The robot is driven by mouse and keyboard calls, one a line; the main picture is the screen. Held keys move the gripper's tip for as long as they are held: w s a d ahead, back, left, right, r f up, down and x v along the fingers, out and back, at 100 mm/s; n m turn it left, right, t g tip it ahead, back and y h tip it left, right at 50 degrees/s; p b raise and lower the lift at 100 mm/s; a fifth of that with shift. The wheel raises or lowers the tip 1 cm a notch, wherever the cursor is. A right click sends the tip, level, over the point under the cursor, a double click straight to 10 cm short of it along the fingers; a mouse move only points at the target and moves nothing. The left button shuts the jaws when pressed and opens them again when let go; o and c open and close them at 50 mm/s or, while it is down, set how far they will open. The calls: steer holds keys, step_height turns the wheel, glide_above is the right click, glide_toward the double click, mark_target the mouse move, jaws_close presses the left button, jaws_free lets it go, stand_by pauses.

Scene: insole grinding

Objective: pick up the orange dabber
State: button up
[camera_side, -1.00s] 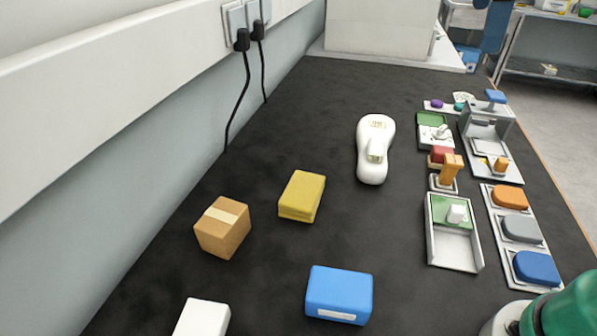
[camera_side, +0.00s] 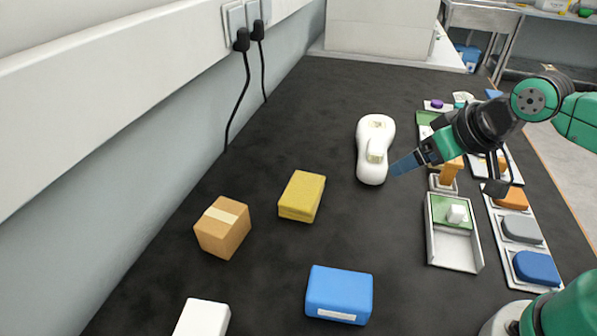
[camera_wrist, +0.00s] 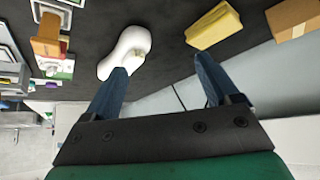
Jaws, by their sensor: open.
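The orange dabber (camera_side: 451,171) stands upright on a small pale base in the right-hand row of items. My wrist partly covers it from above in the side view. In the wrist view, an orange-brown upright piece (camera_wrist: 47,34) at the upper left looks like the same dabber. My gripper (camera_side: 404,164) is in the air left of the dabber, its blue fingers pointing left, close to the white shoe-sole-shaped piece (camera_side: 372,168) in the picture. In the wrist view, my gripper (camera_wrist: 160,76) has its fingers wide apart with nothing between them.
A grey tray (camera_side: 455,255) with a green pad is in front of the dabber. A rack with orange, grey and blue (camera_side: 536,267) pads is to its right. A yellow block (camera_side: 302,196), a cardboard box (camera_side: 222,228) and a blue box (camera_side: 338,294) lie left, with bare mat between.

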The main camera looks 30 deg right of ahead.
mark_target(459, 159)
steer(key=w+d+f+m+g+y, duration=0.1)
steer(key=w+d+f+m+y, duration=0.15)
steer(key=d+m, duration=0.4)
steer(key=w+d+f+m+g+y, duration=0.1)
steer(key=w+d+m+y, duration=0.15)
steer(key=m, duration=0.75)
steer(key=s+d+f+m+t+y, duration=0.1)
steer(key=d+m, duration=0.2)
steer(key=s+d+f+m+t+y, duration=0.1)
steer(key=d+m+t+y, duration=0.1)
steer(key=d+m, duration=0.1)
steer(key=s+d+f+m+t+y, duration=0.1)
steer(key=s+d+f+m, duration=0.1)
steer(key=d+m, duration=0.1)
steer(key=shift+d+m+t+y, duration=0.3)
steer(key=shift+d+m+y, duration=0.1)
steer(key=shift+m, duration=0.35)
steer(key=shift+x, duration=2.75)
